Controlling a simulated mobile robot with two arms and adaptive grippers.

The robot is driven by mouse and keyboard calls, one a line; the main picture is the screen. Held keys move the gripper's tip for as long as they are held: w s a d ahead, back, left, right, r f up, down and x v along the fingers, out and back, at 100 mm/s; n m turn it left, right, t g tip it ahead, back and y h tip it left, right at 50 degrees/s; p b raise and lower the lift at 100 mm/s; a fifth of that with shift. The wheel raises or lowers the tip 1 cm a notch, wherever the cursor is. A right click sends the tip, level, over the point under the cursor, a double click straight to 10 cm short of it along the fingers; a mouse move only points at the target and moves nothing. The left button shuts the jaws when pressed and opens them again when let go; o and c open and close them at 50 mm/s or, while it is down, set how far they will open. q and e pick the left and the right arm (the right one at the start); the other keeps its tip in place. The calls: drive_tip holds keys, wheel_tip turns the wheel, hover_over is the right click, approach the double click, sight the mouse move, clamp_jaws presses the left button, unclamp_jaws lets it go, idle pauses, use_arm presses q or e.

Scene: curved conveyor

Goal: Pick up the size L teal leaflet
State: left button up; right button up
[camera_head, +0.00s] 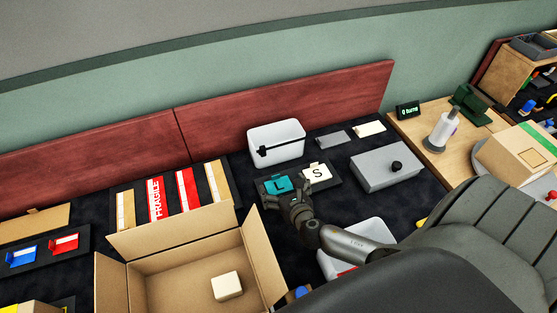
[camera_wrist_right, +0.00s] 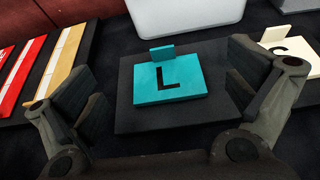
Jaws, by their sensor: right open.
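The teal leaflet (camera_head: 278,184) lies on a dark tray (camera_head: 325,183) to the right of the open cardboard box. In the right wrist view the teal leaflet (camera_wrist_right: 171,83) shows a black L and a small upright tab at its back edge. My right gripper (camera_head: 292,203) is open and empty, just in front of the teal leaflet. In the right wrist view its two fingers (camera_wrist_right: 165,92) stand wide apart on either side of the leaflet. My left gripper is not in view.
An open cardboard box (camera_head: 115,275) with a cream block (camera_head: 227,286) inside stands at front left. A white bin (camera_head: 277,141) is behind the leaflets. A grey box with a black knob (camera_head: 384,172) stands to the right. Red and tan strips (camera_head: 187,189) lie at left.

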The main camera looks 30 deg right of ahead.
sight(276, 176)
drive_tip(key=shift+x, duration=2.9)
drive_tip(key=shift+s+d, duration=0.1)
drive_tip(key=c, duration=0.9)
